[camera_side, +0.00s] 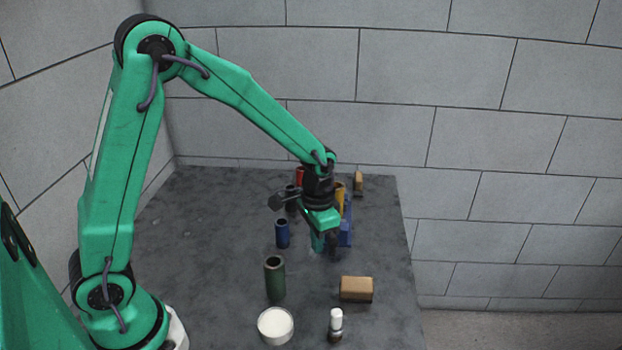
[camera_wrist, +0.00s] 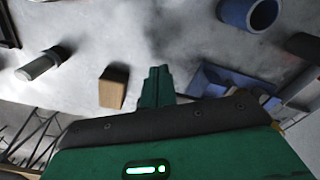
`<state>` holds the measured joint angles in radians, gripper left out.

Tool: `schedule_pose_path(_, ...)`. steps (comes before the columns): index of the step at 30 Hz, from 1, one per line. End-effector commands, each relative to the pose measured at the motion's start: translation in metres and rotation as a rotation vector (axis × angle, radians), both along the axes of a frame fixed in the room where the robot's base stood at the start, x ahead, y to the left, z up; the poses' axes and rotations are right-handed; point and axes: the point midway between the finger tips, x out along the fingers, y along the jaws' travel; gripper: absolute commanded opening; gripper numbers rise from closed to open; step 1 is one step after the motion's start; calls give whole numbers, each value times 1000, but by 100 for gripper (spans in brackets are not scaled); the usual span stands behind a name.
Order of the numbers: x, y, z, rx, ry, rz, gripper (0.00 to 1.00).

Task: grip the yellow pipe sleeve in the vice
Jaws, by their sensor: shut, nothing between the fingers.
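The yellow pipe sleeve (camera_side: 341,193) stands upright in the side view, just behind my gripper, which hides part of it. The blue vice (camera_side: 346,236) shows directly below the sleeve, also partly hidden. I cannot tell whether the sleeve sits between the jaws or behind them. The vice also shows in the wrist view (camera_wrist: 208,84), right of my fingers and partly covered by my gripper body. My gripper (camera_side: 325,247) points down in front of the vice, with nothing in it. Its green fingers are together in the wrist view (camera_wrist: 156,82).
A blue cylinder (camera_side: 282,234) and a green cylinder (camera_side: 275,278) stand left of my gripper. A wooden block (camera_side: 356,289), a white-topped bottle (camera_side: 336,322) and a white round dish (camera_side: 275,326) are nearer the front. Another block (camera_side: 359,182) is at the back. The table's left is clear.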

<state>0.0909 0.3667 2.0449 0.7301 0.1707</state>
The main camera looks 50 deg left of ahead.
Motion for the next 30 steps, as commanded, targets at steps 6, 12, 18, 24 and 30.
schedule_pose_path(6,0,0,0,0,0,0,0)
schedule_pose_path(12,0,0,0,0,0,0,0)
schedule_pose_path(18,1,-1,0,0,0,-1,0)
schedule_pose_path(24,4,-6,0,0,1,-1,0)
schedule_pose_path(30,8,-13,0,0,-1,-1,0)
